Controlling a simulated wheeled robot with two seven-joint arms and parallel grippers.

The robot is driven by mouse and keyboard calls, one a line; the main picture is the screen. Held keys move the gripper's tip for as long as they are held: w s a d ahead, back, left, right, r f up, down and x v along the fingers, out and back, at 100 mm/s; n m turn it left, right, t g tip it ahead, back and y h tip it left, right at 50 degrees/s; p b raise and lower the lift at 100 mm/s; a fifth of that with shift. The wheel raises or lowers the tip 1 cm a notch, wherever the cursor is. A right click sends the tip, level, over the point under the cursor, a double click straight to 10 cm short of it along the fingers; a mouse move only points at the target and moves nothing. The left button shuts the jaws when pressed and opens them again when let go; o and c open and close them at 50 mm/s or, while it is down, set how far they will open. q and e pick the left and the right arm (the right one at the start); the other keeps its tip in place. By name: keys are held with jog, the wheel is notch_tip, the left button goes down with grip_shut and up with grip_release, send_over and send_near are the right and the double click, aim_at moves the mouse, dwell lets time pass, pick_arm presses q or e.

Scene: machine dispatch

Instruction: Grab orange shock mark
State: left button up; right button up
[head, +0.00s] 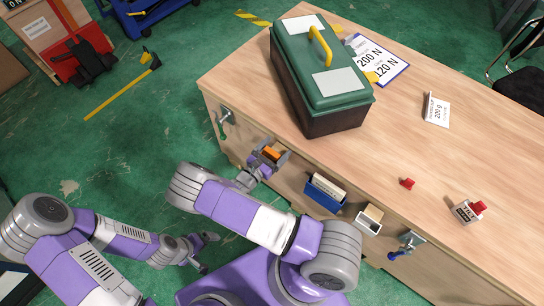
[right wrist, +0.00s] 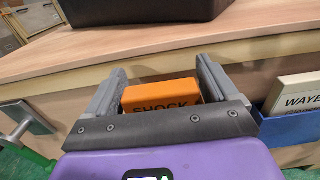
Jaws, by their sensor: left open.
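The orange shock mark (right wrist: 160,92) is a block with "SHOCK" on its face, at the front side of the wooden bench. It also shows small in the head view (head: 271,153). My right gripper (head: 269,160) has its fingers on either side of it. The block's lower part is hidden by the gripper body. My left gripper (head: 206,252) is open and empty, low over the green floor, left of the bench.
A green toolbox (head: 318,75) stands on the bench (head: 400,120) above the right gripper. Right of the gripper, a blue holder (head: 323,196) with cards and a white holder (head: 368,223) stick out from the bench front. A clamp handle (head: 222,122) protrudes on the left.

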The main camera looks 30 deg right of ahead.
jog(key=c, duration=0.7)
jog(key=shift+r, duration=0.1)
jog(key=shift+c, duration=0.2)
